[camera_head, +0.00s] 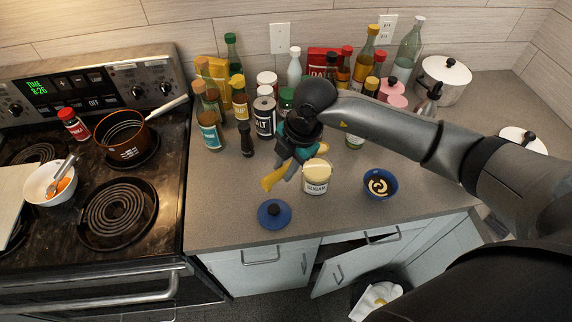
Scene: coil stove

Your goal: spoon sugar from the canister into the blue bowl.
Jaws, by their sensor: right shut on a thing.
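The sugar canister (316,187), white with a SUGAR label, stands upright on the counter with pale contents at its open top. A blue lid (265,220) with a dark knob lies on the counter to its front left. The blue bowl (380,195) stands to the right of the canister, with something cream and dark inside. My right gripper (286,168) is just left of the canister and shut on a yellow spoon-like utensil (272,180), above the counter. The arm and gripper hide part of the utensil, so its full shape is unclear. My left gripper is not in view.
Bottles, jars and a salt container (264,117) crowd the counter behind the gripper. A silver pot (444,82) stands at the back right. The stove (160,200) is at the left with an orange pan (122,140). A cabinet door (335,272) hangs open below.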

